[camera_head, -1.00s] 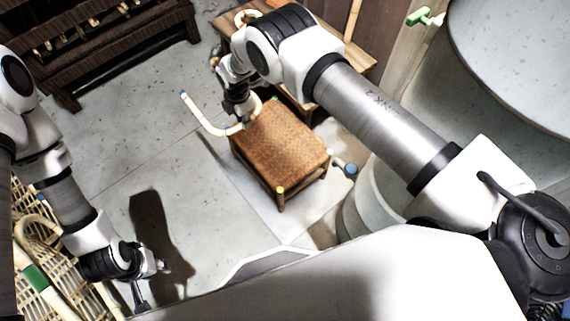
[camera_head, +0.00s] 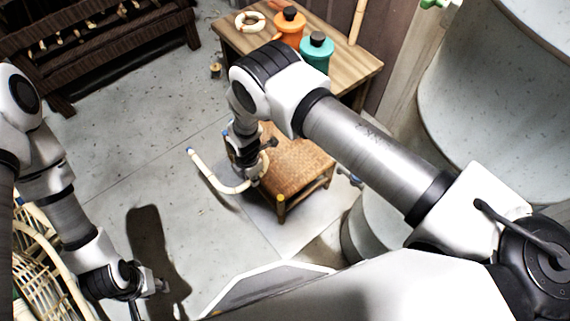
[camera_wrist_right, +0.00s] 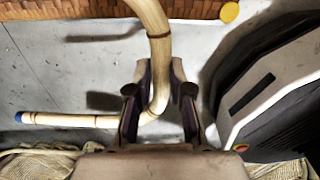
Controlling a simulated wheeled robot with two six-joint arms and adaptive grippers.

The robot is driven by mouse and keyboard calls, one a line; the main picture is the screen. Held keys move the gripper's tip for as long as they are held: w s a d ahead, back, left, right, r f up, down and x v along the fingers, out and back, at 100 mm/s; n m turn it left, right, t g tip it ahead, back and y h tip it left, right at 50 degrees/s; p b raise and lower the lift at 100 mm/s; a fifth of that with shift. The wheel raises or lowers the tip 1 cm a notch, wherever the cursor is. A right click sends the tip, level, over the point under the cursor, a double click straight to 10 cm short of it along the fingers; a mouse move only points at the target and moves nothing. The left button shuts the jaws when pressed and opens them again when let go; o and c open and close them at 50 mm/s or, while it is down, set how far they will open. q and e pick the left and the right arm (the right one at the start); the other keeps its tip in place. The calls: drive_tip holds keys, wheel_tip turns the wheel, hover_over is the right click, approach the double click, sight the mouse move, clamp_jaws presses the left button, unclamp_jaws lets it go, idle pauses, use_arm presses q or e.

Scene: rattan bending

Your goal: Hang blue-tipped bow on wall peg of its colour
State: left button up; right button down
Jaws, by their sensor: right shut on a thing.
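The pale rattan bow (camera_head: 215,184) has a blue tip at its upper left end and bends into a curve near the stool. My right gripper (camera_head: 247,170) is shut on the bow, close to its bend. In the right wrist view the bow (camera_wrist_right: 75,120) crosses the shut jaws (camera_wrist_right: 158,105), with its blue tip at far left and its other end running out of the top. A small peg (camera_head: 345,177) shows right of the stool, partly covered by my right arm. My left gripper (camera_head: 150,291) is empty at lower left, its fingers apart.
A woven stool (camera_head: 298,160) stands just right of the bow. A green peg (camera_head: 436,3) shows at upper right. Open floor lies left.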

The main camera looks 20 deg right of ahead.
sight(261, 173)
drive_tip(key=shift+w+d+f+b, duration=0.25)
drive_tip(key=shift+d+b, duration=0.3)
drive_tip(key=shift+b, duration=1.2)
drive_tip(key=shift+w+d+f+b, duration=0.25)
drive_tip(key=shift+d+b, duration=0.25)
drive_tip(key=shift+b, duration=1.2)
drive_tip(key=shift+w+d+f+b, duration=0.25)
drive_tip(key=shift+d+b, duration=0.3)
drive_tip(key=shift+b, duration=1.2)
drive_tip(key=w+d+b, duration=0.1)
drive_tip(key=d, duration=0.2)
drive_tip(key=w+d+b, duration=0.1)
drive_tip(key=d, duration=0.1)
drive_tip(key=w+d+b, duration=0.1)
drive_tip(key=d, duration=0.2)
drive_tip(key=shift+w+d+b, duration=0.3)
drive_tip(key=shift+d+b, duration=0.05)
drive_tip(key=shift+b, duration=0.05)
drive_tip(key=f, duration=0.1)
drive_tip(key=d+f+b, duration=0.1)
drive_tip(key=shift+w+d+f+b, duration=0.1)
drive_tip(key=shift+w+f+b, duration=0.05)
drive_tip(key=shift+f+b, duration=0.2)
drive_tip(key=shift+f, duration=0.3)
drive_tip(key=shift+r, duration=0.2)
drive_tip(key=shift+f, duration=0.1)
drive_tip(key=shift+f, duration=0.15)
drive_tip(key=c, duration=1.1)
unclamp_jaws()
drive_tip(key=shift+o, duration=0.2)
